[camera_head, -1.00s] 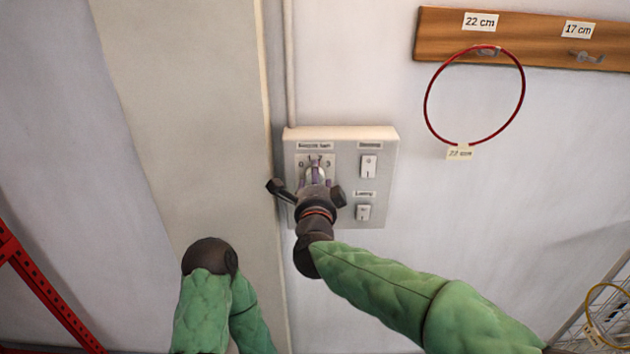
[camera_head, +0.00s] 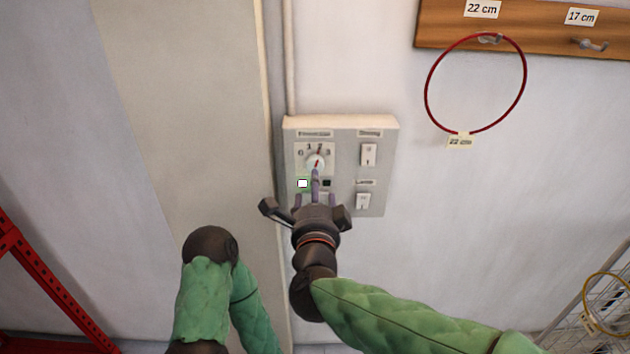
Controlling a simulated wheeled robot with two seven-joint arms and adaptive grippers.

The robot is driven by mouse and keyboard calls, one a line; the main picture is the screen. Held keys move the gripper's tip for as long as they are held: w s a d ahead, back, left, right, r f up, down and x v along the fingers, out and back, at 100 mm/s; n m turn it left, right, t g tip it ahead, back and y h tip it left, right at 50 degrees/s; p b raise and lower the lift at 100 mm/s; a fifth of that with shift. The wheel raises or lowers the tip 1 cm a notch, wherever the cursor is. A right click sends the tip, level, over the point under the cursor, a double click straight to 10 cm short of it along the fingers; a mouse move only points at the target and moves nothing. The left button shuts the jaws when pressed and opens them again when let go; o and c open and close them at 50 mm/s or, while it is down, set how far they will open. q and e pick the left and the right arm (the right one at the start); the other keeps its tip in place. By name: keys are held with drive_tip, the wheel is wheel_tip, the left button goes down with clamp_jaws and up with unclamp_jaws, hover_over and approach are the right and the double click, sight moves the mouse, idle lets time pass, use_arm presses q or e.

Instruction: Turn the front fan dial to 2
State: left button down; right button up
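The fan dial (camera_head: 316,164) is a round white knob with a red pointer on the grey wall panel (camera_head: 377,205). Its scale runs 0, 1, 2, 3. The pointer tilts slightly right of straight up, toward the 2. The label above the dial is too blurred to read.
Two rocker switches, upper (camera_head: 368,154) and lower (camera_head: 363,201), sit right of the dial. A red hoop (camera_head: 427,95) hangs from a wooden rack (camera_head: 535,30). A red frame (camera_head: 45,285) stands left.

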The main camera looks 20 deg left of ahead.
drive_tip(key=shift+v, duration=1.2)
drive_tip(key=w+d+f+n+g+h+p, duration=0.1)
drive_tip(key=w+d+f+n+g, duration=0.15)
drive_tip(key=f, duration=0.65)
drive_tip(key=w+d+f+n+g+p, duration=0.15)
drive_tip(key=w+d+f, duration=0.25)
drive_tip(key=f, duration=0.5)
drive_tip(key=s+d+f+n+g+h+p, duration=0.1)
drive_tip(key=d+f+n+g, duration=0.1)
drive_tip(key=d+f, duration=0.35)
drive_tip(key=s+d+f+n+g+p, duration=0.1)
drive_tip(key=d+f+n+g, duration=0.1)
drive_tip(key=f, duration=0.7)
drive_tip(key=s+d+f+n+g+p, duration=0.1)
drive_tip(key=s+d+f+g, duration=0.1)
drive_tip(key=s+d+f, duration=0.3)
drive_tip(key=s+d+f+n+g, duration=0.1)
drive_tip(key=s+d+f+g, duration=0.1)
drive_tip(key=s+f, duration=0.35)
drive_tip(key=s+d+f+n+g+p, duration=0.1)
drive_tip(key=s+f+g, duration=0.1)
drive_tip(key=s+f, duration=0.2)
drive_tip(key=s+d+f+n+g+y, duration=0.1)
drive_tip(key=s+f, duration=0.3)
drive_tip(key=s, duration=0.5)
drive_tip(key=shift+s+d+g+p, duration=0.3)
drive_tip(key=shift+d+g+p, duration=0.1)
drive_tip(key=shift+g, duration=0.4)
